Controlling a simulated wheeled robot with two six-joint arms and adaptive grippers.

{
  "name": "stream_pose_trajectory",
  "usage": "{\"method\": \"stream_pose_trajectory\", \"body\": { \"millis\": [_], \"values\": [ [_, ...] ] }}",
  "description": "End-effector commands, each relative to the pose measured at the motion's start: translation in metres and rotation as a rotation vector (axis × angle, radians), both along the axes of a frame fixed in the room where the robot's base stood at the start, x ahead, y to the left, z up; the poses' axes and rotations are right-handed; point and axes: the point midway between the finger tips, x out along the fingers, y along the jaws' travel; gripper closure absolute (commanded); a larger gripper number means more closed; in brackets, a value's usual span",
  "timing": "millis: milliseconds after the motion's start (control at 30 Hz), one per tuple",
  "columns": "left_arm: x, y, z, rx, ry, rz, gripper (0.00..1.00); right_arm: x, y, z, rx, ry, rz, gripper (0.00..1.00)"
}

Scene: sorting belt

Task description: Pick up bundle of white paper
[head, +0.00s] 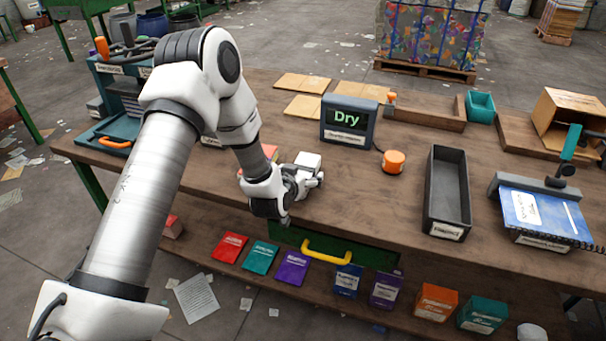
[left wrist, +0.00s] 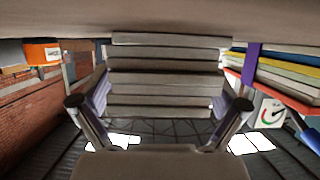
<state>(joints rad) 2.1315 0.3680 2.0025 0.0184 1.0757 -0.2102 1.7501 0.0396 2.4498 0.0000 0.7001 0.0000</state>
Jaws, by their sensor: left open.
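The bundle of white paper (head: 308,161) lies on the wooden table, just beyond my left gripper (head: 302,181), which partly hides it. In the left wrist view the bundle (left wrist: 168,68) shows as a stack of several pale, greyish layers, dead ahead. The two fingers of my left gripper (left wrist: 159,104) are spread wide, one toward each side of the stack. The gripper is open and low over the table. I cannot tell how far the fingertips reach along the stack. My right gripper is not in view.
A stack of coloured books (left wrist: 285,78) is close beside the bundle. A dark display reading "Dry" (head: 347,121) stands behind, with an orange button (head: 393,161) to its right. A black tray (head: 447,190) lies farther right. Coloured packs (head: 292,268) line the lower shelf.

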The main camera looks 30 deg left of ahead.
Motion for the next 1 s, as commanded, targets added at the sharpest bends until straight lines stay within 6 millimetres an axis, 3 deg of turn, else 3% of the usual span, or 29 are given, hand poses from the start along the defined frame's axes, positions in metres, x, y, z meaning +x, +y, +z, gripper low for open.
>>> {"method": "stream_pose_trajectory", "body": {
  "millis": [33, 200, 267, 667, 933, 1000],
  "values": [
    [0.0, 0.0, 0.0, 0.0, 0.0, 0.0, 0.02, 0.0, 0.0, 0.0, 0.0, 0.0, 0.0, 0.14],
    [0.0, 0.0, 0.0, 0.0, 0.0, 0.0, 0.62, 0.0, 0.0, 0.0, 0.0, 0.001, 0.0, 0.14],
    [0.0, 0.0, 0.0, 0.0, 0.0, 0.0, 0.79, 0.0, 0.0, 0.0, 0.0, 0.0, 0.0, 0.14],
    [0.0, 0.0, 0.005, 0.0, 0.0, 0.0, 0.79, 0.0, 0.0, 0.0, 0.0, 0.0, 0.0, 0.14],
    [0.0, 0.0, 0.038, 0.0, -0.004, 0.0, 0.79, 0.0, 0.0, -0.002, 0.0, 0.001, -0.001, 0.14],
    [-0.001, -0.016, 0.035, 0.004, 0.001, -0.007, 0.79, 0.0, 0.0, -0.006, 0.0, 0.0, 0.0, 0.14]
  ]
}}
